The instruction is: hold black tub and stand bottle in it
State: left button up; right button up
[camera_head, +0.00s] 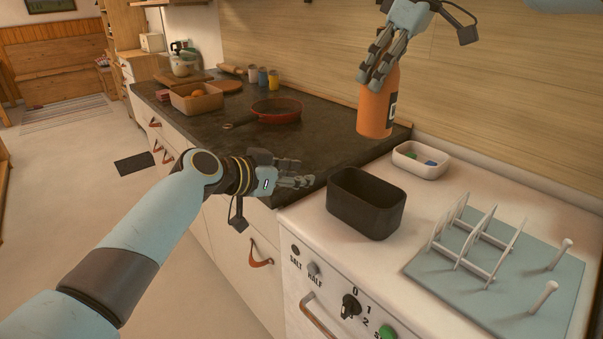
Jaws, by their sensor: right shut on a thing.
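The black tub (366,204) stands upright and empty on the white stove top, near its front left corner. My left gripper (306,173) is open just left of the tub, its fingers pointing at it and apart from it. My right gripper (379,72) is shut on the upper part of the orange bottle (374,114), which hangs upright in the air above and behind the tub. The bottle's neck is hidden by the fingers.
A white tray (421,172) with small coloured items sits behind the tub. A white rack (480,241) and pegs stand on a blue-grey mat (496,287) at the right. A red pan (277,111) and wooden box (197,101) are on the dark counter.

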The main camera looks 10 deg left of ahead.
pick_arm(q)
jog(key=x, duration=1.2)
jog(key=shift+w+r, duration=0.1)
jog(key=shift+r, duration=0.1)
jog(key=shift+c, duration=0.4)
grip_shut()
